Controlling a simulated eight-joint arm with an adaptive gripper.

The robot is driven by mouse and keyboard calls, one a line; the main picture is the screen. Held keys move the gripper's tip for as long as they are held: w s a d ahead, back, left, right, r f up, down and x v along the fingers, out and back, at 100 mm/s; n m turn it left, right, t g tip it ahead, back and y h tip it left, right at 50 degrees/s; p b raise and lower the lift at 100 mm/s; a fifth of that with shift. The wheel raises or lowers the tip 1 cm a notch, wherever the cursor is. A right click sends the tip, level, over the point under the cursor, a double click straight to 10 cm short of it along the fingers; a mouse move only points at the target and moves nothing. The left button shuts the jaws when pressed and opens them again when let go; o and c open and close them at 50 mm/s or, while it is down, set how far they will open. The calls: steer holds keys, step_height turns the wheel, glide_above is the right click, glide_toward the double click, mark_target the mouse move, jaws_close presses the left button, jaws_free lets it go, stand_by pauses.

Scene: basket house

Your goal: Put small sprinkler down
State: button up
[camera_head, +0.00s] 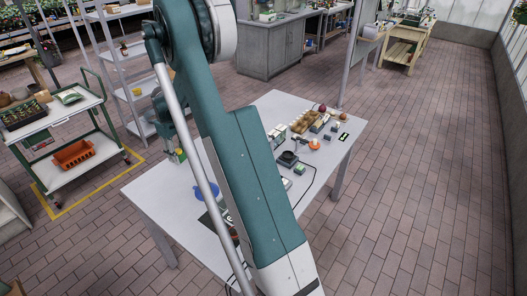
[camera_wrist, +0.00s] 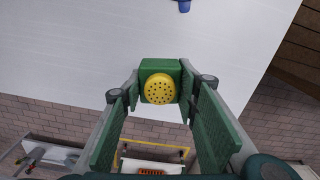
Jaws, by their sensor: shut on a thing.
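The small sprinkler (camera_wrist: 160,88) is a green block with a round yellow face full of small holes. In the wrist view it sits between the fingertips of my gripper (camera_wrist: 158,92), which is shut on it. In the head view the sprinkler (camera_head: 180,156) shows small at the left edge of the white table (camera_head: 160,195), beside my arm. In the wrist view it overlaps the edge of the table (camera_wrist: 90,45). I cannot tell how high it is above the tabletop. My arm hides part of the table in the head view.
A blue object (camera_head: 207,190) lies on the table near my arm. Several small items, among them an orange ball (camera_head: 314,144), crowd the table's right part. A cart with an orange crate (camera_head: 74,154) stands left. The table's front left part is clear.

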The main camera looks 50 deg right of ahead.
steer(key=s+d+m, duration=0.2)
steer(key=s+d, duration=0.2)
steer(key=d, duration=0.9)
steer(key=shift+f, duration=0.15)
steer(key=shift+f, duration=3)
steer(key=shift+f, duration=1.9)
steer(key=shift+f+b, duration=0.2)
steer(key=shift+b, duration=0.25)
steer(key=o, duration=0.9)
steer(key=shift+r, duration=0.1)
steer(key=shift+o, duration=0.2)
